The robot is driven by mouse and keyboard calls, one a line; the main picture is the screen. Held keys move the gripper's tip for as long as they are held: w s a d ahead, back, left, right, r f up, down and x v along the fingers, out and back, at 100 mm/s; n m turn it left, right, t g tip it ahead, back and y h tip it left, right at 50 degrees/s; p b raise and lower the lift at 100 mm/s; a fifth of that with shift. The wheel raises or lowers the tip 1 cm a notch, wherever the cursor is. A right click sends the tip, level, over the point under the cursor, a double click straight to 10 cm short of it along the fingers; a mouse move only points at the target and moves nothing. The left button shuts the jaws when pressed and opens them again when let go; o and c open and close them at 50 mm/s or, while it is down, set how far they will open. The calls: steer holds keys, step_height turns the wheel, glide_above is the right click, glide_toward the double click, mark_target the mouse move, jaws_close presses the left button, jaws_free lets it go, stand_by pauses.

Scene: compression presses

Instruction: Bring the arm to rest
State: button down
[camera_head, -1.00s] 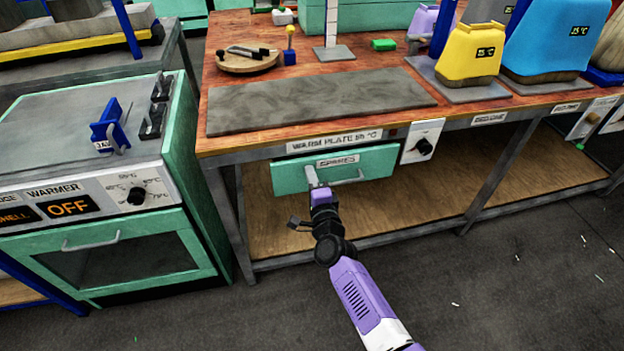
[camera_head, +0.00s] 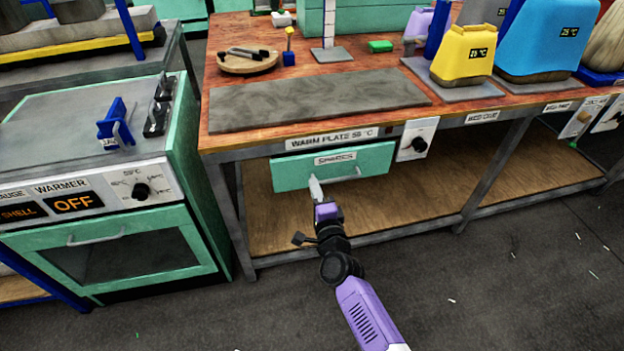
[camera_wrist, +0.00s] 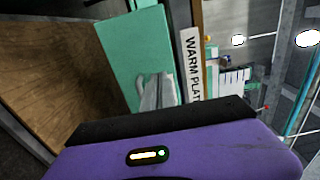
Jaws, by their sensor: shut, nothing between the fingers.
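My gripper (camera_head: 316,188) is shut and empty, in front of the green SPARES drawer (camera_head: 375,159) under the workbench. Its grey fingers overlap the left end of the drawer's handle (camera_head: 346,176) in the head view; I cannot tell whether they touch it. The purple wrist and arm reach up from the bottom of the picture. In the wrist view, the grey fingers (camera_wrist: 157,92) show in front of the green drawer face (camera_wrist: 125,45), beside the WARM PLATE label (camera_wrist: 191,65). The drawer looks closed or nearly closed.
The workbench (camera_head: 375,68) holds a grey warm plate (camera_head: 320,101), a round wooden board (camera_head: 233,66) and a yellow press (camera_head: 463,55). A green warmer oven (camera_head: 130,262) marked OFF stands at left. A lower wooden shelf (camera_head: 400,215) lies below the drawer.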

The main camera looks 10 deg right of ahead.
steer(key=s+p, duration=0.1)
steer(key=s, duration=0.6)
steer(key=shift+s, duration=0.3)
steer(key=s+d+r+n+g+p, duration=0.1)
steer(key=s+r+n, duration=0.5)
steer(key=s, duration=0.9)
steer(key=s+d+r+n+g+p, duration=0.1)
steer(key=s+r+n+p, duration=0.3)
steer(key=s, duration=1.1)
steer(key=s+d+r+n+g+p, duration=0.1)
steer(key=s+d+r+n+p, duration=0.2)
steer(key=s+r+n, duration=0.5)
steer(key=v, duration=0.8)
steer(key=shift+d, duration=0.15)
